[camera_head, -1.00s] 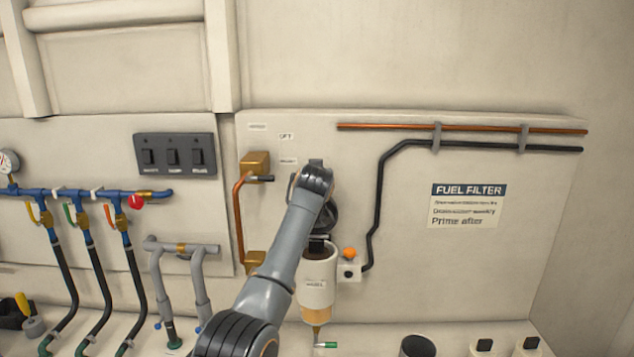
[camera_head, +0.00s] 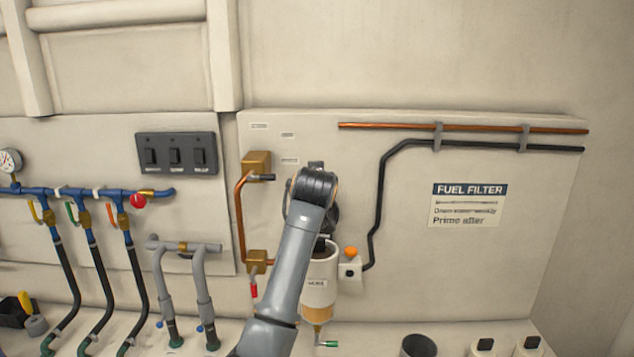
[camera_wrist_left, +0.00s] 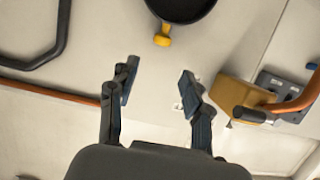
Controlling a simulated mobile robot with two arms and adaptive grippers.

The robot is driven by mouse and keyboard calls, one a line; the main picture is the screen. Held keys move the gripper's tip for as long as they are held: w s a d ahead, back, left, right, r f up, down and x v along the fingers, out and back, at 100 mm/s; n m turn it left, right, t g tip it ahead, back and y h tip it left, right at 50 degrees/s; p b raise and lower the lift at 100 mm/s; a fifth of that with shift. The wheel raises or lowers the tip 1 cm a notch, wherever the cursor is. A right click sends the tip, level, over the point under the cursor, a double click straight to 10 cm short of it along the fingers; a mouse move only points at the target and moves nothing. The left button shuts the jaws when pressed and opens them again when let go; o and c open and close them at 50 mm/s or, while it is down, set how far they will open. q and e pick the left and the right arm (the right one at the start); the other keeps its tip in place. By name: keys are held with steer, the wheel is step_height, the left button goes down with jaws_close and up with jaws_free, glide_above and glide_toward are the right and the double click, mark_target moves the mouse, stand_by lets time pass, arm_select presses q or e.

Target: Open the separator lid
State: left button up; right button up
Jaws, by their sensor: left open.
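The separator (camera_head: 318,292) is a white cylinder with an amber lower part, on the wall panel in the head view. Its dark open top shows partly beside my left arm. The black round lid (camera_head: 331,219) stands raised above it, mostly hidden behind my wrist. In the left wrist view the lid (camera_wrist_left: 182,7) is at the top edge, with a yellow tab (camera_wrist_left: 163,39) on its rim. My left gripper (camera_wrist_left: 153,80) is open and empty, apart from the lid and tab. Its fingers are hidden in the head view. My right gripper is not in view.
A brass fitting (camera_head: 257,164) with a copper pipe is close left of my wrist. A black pipe (camera_head: 379,190) and a small box with an orange knob (camera_head: 350,254) are to the right. Hoses and valves stand at left.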

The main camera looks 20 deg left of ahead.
arm_select(q)
steer(key=v, duration=0.4)
steer(key=shift+s+d+r, duration=0.15)
steer(key=shift+s, duration=0.2)
